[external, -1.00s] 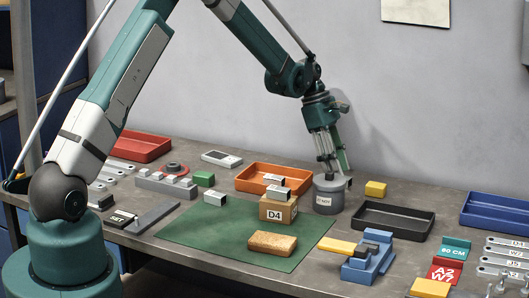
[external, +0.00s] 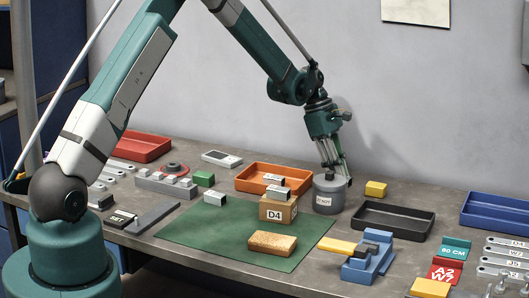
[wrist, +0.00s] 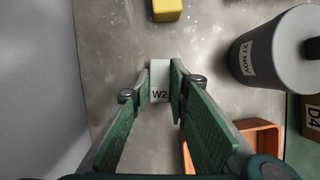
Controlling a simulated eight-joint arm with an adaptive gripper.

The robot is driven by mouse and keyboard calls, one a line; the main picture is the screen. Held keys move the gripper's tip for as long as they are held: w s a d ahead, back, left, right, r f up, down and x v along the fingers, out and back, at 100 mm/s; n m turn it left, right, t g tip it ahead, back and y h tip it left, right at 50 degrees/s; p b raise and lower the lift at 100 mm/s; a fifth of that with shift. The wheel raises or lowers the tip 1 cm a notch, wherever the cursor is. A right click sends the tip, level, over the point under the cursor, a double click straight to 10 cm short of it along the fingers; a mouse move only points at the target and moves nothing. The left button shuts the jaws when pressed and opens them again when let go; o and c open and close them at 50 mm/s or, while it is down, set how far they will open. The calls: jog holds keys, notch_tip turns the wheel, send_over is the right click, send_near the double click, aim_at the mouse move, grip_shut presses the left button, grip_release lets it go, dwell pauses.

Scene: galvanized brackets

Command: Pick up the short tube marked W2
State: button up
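The short tube marked W2 (wrist: 159,82) is a pale block with a black W2 label in the wrist view. It lies on the grey bench between my fingertips. My gripper (wrist: 156,88) is open, with a gap showing between the left finger and the tube. The right finger appears right beside the tube; I cannot tell if it touches. In the external view my gripper (external: 338,172) points down just behind the grey lidded canister (external: 330,194), and its fingertips and the W2 tube are hidden there.
The canister also shows close on the right in the wrist view (wrist: 262,55). A yellow block (external: 375,189) lies to the right. An orange tray (external: 245,181), a D4 box (external: 278,210) and a black tray (external: 393,221) stand around. A wall is behind the bench.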

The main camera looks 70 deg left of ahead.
jog(key=shift+c, duration=1.3)
notch_tip(320, 180, up, 10)
